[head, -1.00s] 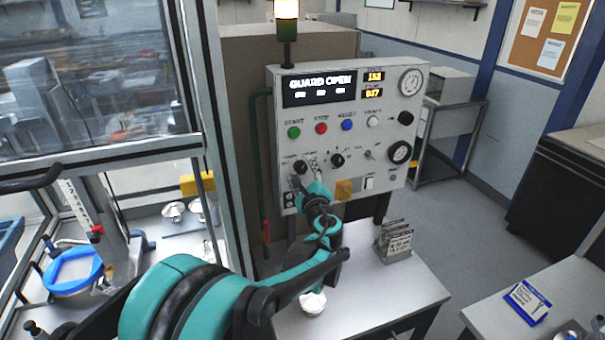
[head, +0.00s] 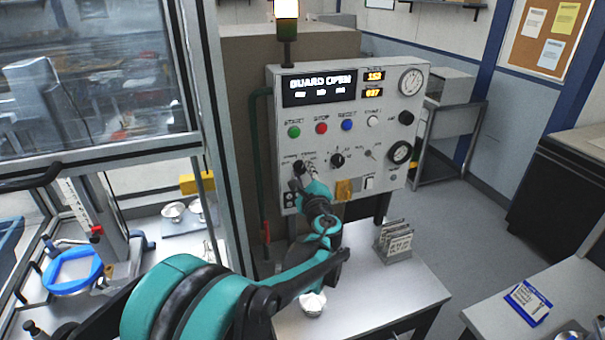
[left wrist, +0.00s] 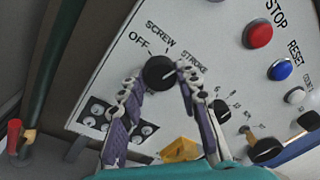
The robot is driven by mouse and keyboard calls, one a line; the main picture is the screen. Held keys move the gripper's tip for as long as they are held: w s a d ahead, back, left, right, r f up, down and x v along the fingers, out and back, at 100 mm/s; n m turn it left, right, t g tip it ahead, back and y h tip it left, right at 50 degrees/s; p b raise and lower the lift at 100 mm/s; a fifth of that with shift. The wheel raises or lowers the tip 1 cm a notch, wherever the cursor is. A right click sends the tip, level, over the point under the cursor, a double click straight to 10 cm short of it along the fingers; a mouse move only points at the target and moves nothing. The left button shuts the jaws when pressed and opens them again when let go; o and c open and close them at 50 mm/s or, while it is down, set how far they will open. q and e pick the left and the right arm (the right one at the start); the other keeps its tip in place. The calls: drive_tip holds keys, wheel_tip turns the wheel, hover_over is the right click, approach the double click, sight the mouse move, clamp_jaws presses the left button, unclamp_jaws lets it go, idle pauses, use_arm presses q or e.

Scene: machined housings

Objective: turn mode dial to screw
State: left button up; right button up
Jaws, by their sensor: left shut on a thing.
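The mode dial is a black round knob (left wrist: 159,72) on the light grey control panel (left wrist: 95,60), with OFF, SCREW and STROKE printed around its upper side. A pale mark shows at its right side, toward STROKE; its exact angle is hard to tell. My left gripper (left wrist: 160,82) has one finger on each side of the dial and is shut on it. In the head view my left gripper (head: 303,172) is at the panel's lower left, partly covering the dial. My right gripper is not in view.
Green, red and blue buttons (head: 347,125) sit above the dial. Another black selector (head: 337,160) is close to its right. A yellow block (head: 344,190) is low on the panel. A green pipe (head: 255,150) runs along the panel's left side. A grey table (head: 400,290) stands below.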

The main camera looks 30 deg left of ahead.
use_arm(q)
drive_tip(key=n+b, duration=0.1)
drive_tip(key=n, duration=0.3)
drive_tip(key=shift+f+y, duration=0.1)
drive_tip(key=shift+y, duration=0.2)
drive_tip(key=shift+n+b, duration=0.3)
drive_tip(key=shift+n, duration=1.8)
drive_tip(key=o, duration=1.2)
drive_tip(key=shift+c, duration=0.2)
drive_tip(key=shift+d, duration=0.1)
drive_tip(key=v, duration=1.2)
drive_tip(key=shift+w+f, duration=0.1)
drive_tip(key=shift+f, duration=0.05)
